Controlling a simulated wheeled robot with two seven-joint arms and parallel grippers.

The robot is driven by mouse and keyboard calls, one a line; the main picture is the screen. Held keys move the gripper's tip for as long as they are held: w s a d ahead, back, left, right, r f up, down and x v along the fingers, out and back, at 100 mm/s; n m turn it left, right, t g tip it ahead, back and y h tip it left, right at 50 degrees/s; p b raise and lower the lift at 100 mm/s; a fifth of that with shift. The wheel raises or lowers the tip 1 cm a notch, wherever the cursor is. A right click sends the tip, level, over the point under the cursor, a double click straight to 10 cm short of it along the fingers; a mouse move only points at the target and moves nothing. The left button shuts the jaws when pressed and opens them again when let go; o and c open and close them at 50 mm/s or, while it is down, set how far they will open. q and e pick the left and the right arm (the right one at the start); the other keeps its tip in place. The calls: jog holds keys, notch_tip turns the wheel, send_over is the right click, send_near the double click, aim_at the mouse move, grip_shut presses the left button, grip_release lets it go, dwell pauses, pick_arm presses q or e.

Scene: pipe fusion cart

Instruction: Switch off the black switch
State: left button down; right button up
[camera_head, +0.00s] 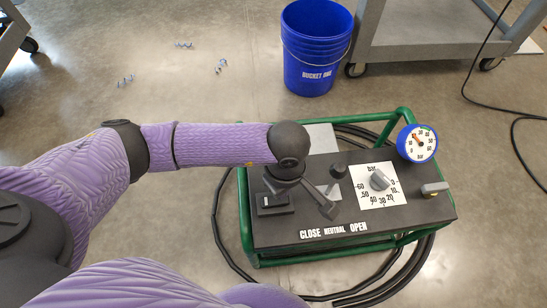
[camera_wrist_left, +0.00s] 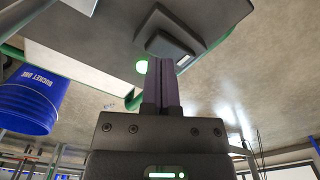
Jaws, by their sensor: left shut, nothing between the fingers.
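The black switch (camera_head: 275,206) sits on the dark panel (camera_head: 400,215) of the green-framed cart, near its left edge. In the left wrist view I take the dark raised block (camera_wrist_left: 172,44) beyond the fingertips to be this switch. My left gripper (camera_wrist_left: 162,64) is shut and empty, its purple fingers pointing at the block. Whether the tips touch it I cannot tell. In the head view my left wrist hangs over the panel's left part, just above and behind the switch, and hides the fingertips. My right gripper is out of view.
A black-knobbed lever (camera_head: 338,172) stands close right of my left wrist. Beyond it are a bar dial (camera_head: 379,181), a small grey-and-yellow part (camera_head: 434,188) and a blue gauge (camera_head: 417,143). Black hoses (camera_head: 224,240) surround the cart. A blue bucket (camera_head: 316,50) stands behind.

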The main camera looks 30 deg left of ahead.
pick_arm(q)
jog(key=shift+f+b, duration=0.9)
jog(key=shift+f, duration=0.4)
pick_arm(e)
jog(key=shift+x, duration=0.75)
pick_arm(q)
notch_tip(320, 180, up, 7)
jog(key=p, duration=0.5)
jog(key=shift+r+p, duration=0.15)
jog(key=shift+p, duration=0.25)
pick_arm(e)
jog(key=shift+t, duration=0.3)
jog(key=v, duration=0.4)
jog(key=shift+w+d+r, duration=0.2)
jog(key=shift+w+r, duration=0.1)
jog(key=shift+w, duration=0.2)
